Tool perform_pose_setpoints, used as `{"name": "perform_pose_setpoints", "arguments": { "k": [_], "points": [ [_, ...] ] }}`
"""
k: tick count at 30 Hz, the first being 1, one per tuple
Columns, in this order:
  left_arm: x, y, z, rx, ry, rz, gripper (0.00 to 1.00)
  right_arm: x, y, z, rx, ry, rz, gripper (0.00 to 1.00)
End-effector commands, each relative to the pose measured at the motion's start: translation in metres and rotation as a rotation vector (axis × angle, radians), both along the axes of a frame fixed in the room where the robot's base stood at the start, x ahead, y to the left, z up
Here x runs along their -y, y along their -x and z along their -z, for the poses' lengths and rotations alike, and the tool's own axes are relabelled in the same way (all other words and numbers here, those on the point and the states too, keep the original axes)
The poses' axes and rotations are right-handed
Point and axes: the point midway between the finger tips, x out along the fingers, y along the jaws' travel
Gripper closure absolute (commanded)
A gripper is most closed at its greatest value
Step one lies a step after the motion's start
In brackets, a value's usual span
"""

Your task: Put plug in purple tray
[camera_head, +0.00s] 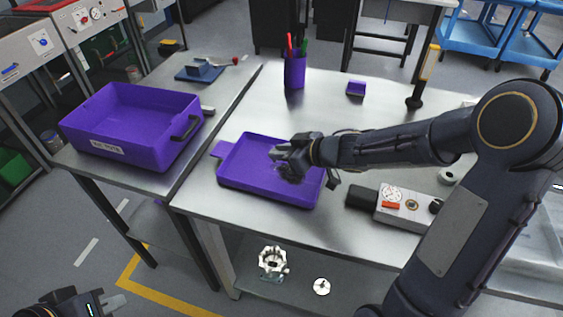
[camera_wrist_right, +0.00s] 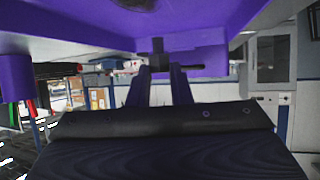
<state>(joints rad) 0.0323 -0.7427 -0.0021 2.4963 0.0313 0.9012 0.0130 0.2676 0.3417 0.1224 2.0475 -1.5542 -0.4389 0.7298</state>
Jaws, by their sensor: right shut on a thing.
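A shallow purple tray (camera_head: 262,193) lies on the metal workbench, with a tab at its left end. My right gripper (camera_head: 281,154) is over this tray. In the right wrist view my right gripper (camera_wrist_right: 160,70) is shut on a small dark plug (camera_wrist_right: 157,48). The purple tray fills the top of that view (camera_wrist_right: 225,17), close to the plug; I cannot tell whether they touch. In the head view I cannot make out the plug clearly at the fingertips. My left gripper (camera_head: 115,302) is at the bottom left corner, away from the bench, its opening unclear.
A deep purple bin (camera_head: 112,150) with a label and black handle stands on the left table. A grey gauge box (camera_head: 400,207) lies right of the tray. Metal parts (camera_head: 273,261) sit on the lower shelf.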

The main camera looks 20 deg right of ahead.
Motion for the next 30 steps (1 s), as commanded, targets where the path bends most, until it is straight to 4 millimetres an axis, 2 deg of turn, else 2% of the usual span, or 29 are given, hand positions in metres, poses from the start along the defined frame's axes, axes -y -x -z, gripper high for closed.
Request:
{"name": "perform_pose_setpoints", "arguments": {
  "k": [1,5,17,18,23,30],
  "points": [
    [0.000,0.000,0.009,0.000,0.000,0.000,1.00,0.001,-0.002,0.013,-0.004,-0.001,0.001,1.00],
    [0.000,0.000,0.021,0.000,0.000,0.000,1.00,0.001,-0.001,0.033,-0.003,0.000,0.000,1.00],
    [0.000,0.000,0.022,0.000,0.000,0.000,1.00,0.001,-0.001,0.036,-0.001,0.000,0.000,1.00],
    [0.000,0.000,0.022,0.000,0.000,0.000,1.00,0.001,-0.001,0.037,-0.001,0.000,0.000,0.80],
    [0.000,0.000,0.021,0.000,0.000,0.000,1.00,0.001,-0.001,0.036,-0.001,0.000,0.000,0.60],
    [0.000,0.000,0.021,0.000,0.000,0.000,1.00,0.001,-0.001,0.035,-0.001,0.001,0.000,0.60]
  ]
}}
